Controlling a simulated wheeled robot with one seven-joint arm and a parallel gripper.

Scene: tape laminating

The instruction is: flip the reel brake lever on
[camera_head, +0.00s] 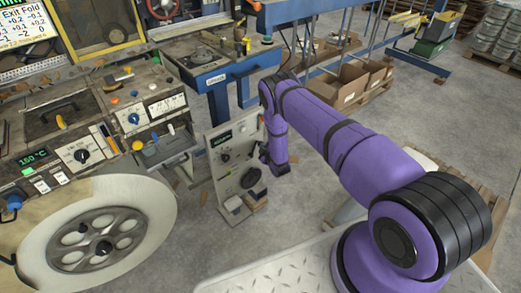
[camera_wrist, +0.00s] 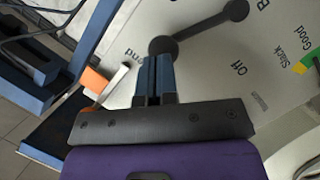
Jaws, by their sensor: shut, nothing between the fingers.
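A dark lever (camera_wrist: 200,27) with rounded ends crosses a pale panel (camera_wrist: 275,65) at the top of the wrist view. One end, a round knob, lies just beyond my fingertips. The word "Off" is printed on the panel beside it. My gripper (camera_wrist: 156,60) is shut and empty, its two blue-grey fingers close together. Its tips are very near the knob; I cannot tell whether they touch it. In the head view my purple arm reaches down beside a grey control box (camera_head: 235,165), and the fingers and lever cannot be made out there.
An orange piece (camera_wrist: 95,80) and a pale metal bar stick out left of my fingers. A blue frame (camera_wrist: 60,130) lies farther left. In the head view, a large pale reel (camera_head: 150,205) and worn machine panels fill the left. Open cardboard boxes (camera_head: 345,85) stand behind my arm.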

